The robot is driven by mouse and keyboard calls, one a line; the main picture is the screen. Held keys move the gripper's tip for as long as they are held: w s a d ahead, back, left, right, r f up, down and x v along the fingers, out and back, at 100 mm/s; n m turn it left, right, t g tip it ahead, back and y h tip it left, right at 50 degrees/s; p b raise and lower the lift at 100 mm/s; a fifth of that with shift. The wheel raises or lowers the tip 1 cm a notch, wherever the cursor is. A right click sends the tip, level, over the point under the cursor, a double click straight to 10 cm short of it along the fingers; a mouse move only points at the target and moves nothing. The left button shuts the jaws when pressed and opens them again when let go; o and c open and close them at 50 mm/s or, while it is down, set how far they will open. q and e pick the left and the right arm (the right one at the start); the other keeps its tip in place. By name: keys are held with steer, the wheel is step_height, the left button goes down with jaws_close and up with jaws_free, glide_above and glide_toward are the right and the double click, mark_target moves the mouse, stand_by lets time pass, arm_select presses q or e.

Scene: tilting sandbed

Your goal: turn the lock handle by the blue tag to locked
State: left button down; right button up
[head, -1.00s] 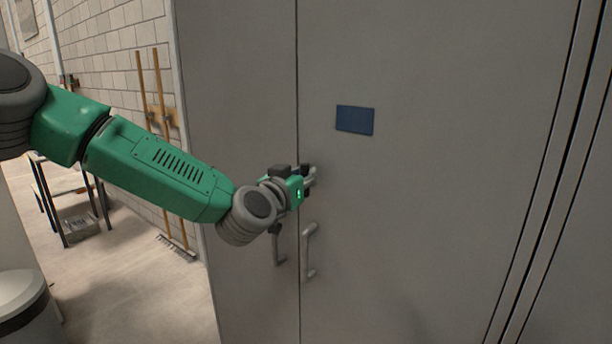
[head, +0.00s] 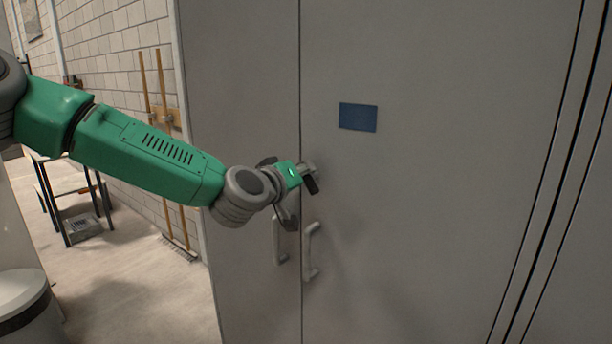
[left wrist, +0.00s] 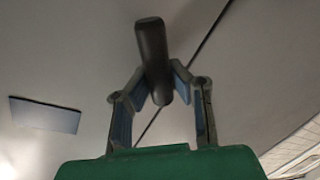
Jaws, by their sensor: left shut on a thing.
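The blue tag (head: 358,117) is a flat dark blue rectangle on the right grey cabinet door. It also shows at the left of the left wrist view (left wrist: 45,114). The lock handle is a dark bar (left wrist: 153,55), seen in the left wrist view at a slant to the door seam. My left gripper (head: 308,176) is at the seam, below and left of the tag. In the left wrist view its two fingers (left wrist: 162,88) are closed on either side of the handle. In the head view the gripper hides most of the handle. My right gripper is out of view.
Two pale upright pull handles, left (head: 278,241) and right (head: 311,250), sit just below my left gripper on either side of the seam. Wooden-handled tools (head: 160,130) lean on the brick wall at left. A bin (head: 22,300) stands at lower left.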

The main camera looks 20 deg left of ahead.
arm_select(q)
steer(key=n, duration=0.1)
steer(key=f+n+b, duration=0.1)
steer(key=n+g, duration=0.1)
steer(key=n, duration=0.1)
steer(key=shift+a+f+h+b, duration=0.15)
steer(key=shift+a+h+b, duration=0.1)
steer(key=shift+h+b, duration=0.15)
steer(key=shift+f+n+g+h+b, duration=0.2)
steer(key=shift+n+h+b, duration=0.15)
steer(key=shift+n+b, duration=0.5)
steer(key=shift+f+n+g+h+b, duration=0.15)
steer(key=shift+n+h+b, duration=0.25)
steer(key=shift+n, duration=0.85)
steer(key=c, duration=1.7)
jaws_free()
steer(key=shift+o, duration=1.4)
steer(key=shift+w, duration=0.1)
steer(key=shift+r, duration=0.1)
steer(key=shift+r, duration=0.1)
